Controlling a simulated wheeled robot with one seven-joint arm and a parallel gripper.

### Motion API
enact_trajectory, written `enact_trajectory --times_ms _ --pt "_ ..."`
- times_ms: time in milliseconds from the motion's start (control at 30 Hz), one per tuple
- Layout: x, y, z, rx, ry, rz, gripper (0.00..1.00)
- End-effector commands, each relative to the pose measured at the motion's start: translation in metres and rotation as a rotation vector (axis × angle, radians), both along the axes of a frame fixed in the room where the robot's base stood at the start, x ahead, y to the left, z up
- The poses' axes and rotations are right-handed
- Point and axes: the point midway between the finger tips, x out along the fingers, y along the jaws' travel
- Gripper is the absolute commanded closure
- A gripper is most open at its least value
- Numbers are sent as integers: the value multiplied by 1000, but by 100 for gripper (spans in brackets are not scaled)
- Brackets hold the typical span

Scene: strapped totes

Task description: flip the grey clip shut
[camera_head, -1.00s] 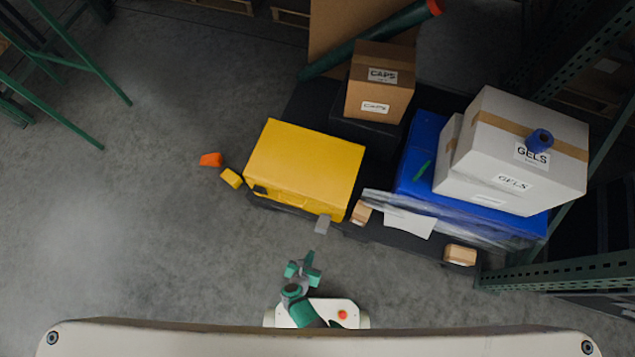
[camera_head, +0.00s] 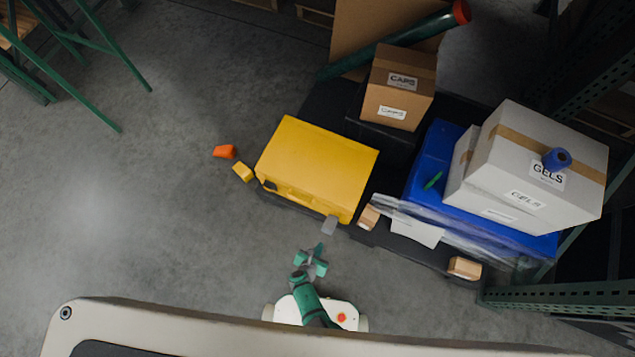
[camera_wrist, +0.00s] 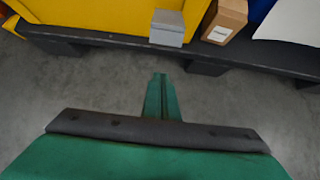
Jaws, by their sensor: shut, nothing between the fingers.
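The grey clip (camera_head: 329,225) sticks out from the lower right front of the yellow tote (camera_head: 318,168), over the edge of the black pallet. In the wrist view the grey clip (camera_wrist: 167,28) hangs against the yellow tote (camera_wrist: 90,14), at the top centre. A black clip (camera_head: 270,186) sits at the tote's left end. My gripper (camera_head: 319,249) is shut and empty. In the wrist view my gripper's closed green fingers (camera_wrist: 160,80) point toward the grey clip, apart from it, with floor between.
A small brown box (camera_head: 369,217) stands just right of the grey clip. The black pallet edge (camera_wrist: 110,44) runs below the clip. A blue tote (camera_head: 425,170) with white GELS boxes (camera_head: 530,160) is to the right. Open grey floor (camera_head: 150,230) lies left.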

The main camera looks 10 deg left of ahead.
Motion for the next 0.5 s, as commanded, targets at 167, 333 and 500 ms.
enact_trajectory --times_ms 167,333,500 --pt "8 -2 -11 -1 3 -1 100" --pt "15 -5 -16 -7 -5 -5 100" --pt "18 -7 -21 -6 -5 -4 100"
